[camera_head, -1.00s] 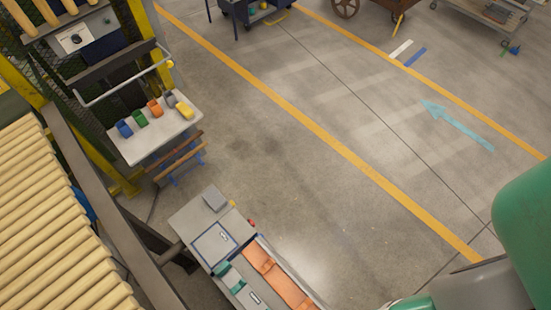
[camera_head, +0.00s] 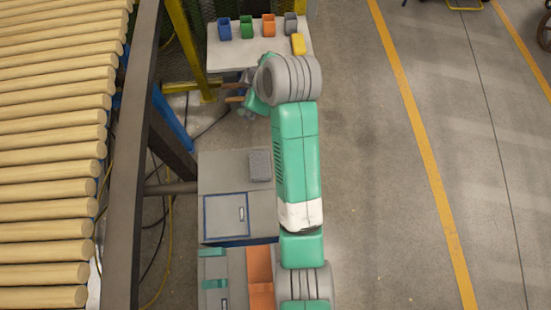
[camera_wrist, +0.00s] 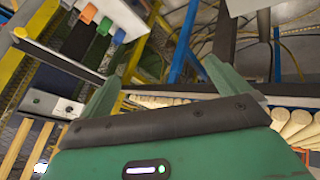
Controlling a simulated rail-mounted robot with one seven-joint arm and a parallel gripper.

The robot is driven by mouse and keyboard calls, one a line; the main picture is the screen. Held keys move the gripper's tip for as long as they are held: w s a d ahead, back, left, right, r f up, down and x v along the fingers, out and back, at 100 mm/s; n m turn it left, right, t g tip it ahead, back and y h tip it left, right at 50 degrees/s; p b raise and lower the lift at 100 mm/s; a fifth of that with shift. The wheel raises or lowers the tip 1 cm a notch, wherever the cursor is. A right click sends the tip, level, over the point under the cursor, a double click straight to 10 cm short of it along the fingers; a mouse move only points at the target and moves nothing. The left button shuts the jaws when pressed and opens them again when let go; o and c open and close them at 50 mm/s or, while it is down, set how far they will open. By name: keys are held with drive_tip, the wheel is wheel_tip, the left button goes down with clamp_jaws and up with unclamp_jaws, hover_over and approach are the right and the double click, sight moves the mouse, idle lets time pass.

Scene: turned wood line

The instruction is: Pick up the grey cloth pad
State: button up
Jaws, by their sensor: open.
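The grey cloth pad (camera_head: 260,166) lies flat on the grey top of the workbench (camera_head: 222,172), near its far right corner, in the head view. My arm passes just to its right. My gripper (camera_head: 251,98) is beyond the pad, near the white shelf, and partly hidden behind my wrist. In the wrist view my gripper (camera_wrist: 160,82) shows two green fingers spread apart with nothing between them. The pad does not show in the wrist view.
A white shelf (camera_head: 230,56) holds blue, green, orange and grey bins and a yellow block (camera_head: 298,44). The bench has a blue-framed panel (camera_head: 226,216) and orange trays (camera_head: 260,270).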

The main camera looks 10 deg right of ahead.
sight(261, 165)
drive_tip(key=s+f+n+g+b, duration=0.1)
drive_tip(key=s+f+g+b, duration=0.1)
drive_tip(key=f, duration=0.7)
drive_tip(key=s+f+n+g+y+b, duration=0.1)
drive_tip(key=s+f+n+g+b, duration=0.1)
drive_tip(key=f, duration=0.8)
drive_tip(key=s+f+n+g+b, duration=0.1)
drive_tip(key=s+f+g+b, duration=0.1)
drive_tip(key=f, duration=0.8)
drive_tip(key=shift+s+a+f+n+g+b, duration=0.1)
drive_tip(key=shift+s+a+n+g+b, duration=0.1)
drive_tip(key=shift+s+b, duration=0.35)
drive_tip(key=shift+s+a+f+n+g+b, duration=0.1)
drive_tip(key=shift+s+g+b, duration=0.1)
drive_tip(key=shift+b, duration=0.5)
drive_tip(key=shift+r, duration=0.15)
drive_tip(key=c, duration=0.8)
drive_tip(key=shift+r, duration=0.1)
